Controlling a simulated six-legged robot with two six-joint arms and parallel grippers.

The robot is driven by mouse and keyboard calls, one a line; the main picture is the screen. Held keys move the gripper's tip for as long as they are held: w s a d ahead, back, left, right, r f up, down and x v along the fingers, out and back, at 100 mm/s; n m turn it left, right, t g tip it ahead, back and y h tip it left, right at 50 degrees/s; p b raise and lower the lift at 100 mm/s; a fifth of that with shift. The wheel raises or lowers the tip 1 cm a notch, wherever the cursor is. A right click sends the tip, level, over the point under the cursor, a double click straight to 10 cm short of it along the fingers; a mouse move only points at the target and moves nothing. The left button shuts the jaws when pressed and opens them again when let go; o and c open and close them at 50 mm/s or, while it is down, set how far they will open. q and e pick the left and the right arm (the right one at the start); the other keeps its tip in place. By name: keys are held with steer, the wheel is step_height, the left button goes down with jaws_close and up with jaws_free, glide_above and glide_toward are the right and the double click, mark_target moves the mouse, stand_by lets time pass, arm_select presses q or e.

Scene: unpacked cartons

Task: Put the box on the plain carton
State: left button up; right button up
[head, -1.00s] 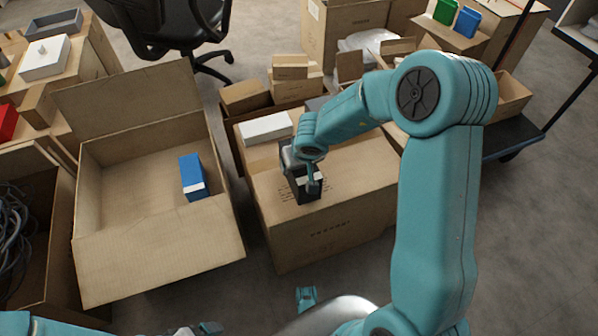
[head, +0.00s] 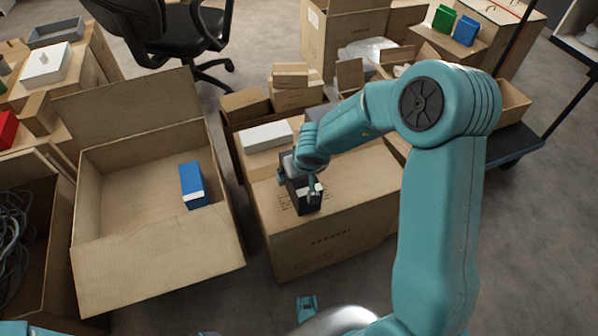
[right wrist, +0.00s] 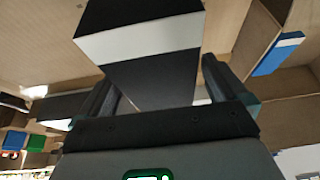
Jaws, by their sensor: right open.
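A black box with a white band (head: 304,199) stands on top of a brown carton (head: 330,245) with printed marks on its top and front. My right gripper (head: 301,187) is over the box from above, a finger on either side. In the right wrist view the box (right wrist: 140,50) lies between the two open fingers (right wrist: 158,88), with its white band across it. My right gripper hides part of the box in the head view. A blue box with a white end (head: 192,184) lies inside the open carton (head: 160,255) on the left. My left gripper does not show.
A white box (head: 266,135) sits just behind the black box. Small cartons (head: 292,92) are stacked behind it. An office chair (head: 180,30) stands at the back, a dark cart (head: 515,145) at the right. Bare floor shows between the open carton and the marked carton.

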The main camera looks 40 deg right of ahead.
steer(key=p+v, duration=0.6)
steer(key=v, duration=0.4)
steer(key=shift+s+r+p, duration=0.15)
steer(key=shift+r+p, duration=0.15)
steer(key=shift+r, duration=0.05)
steer(key=shift+s, duration=0.1)
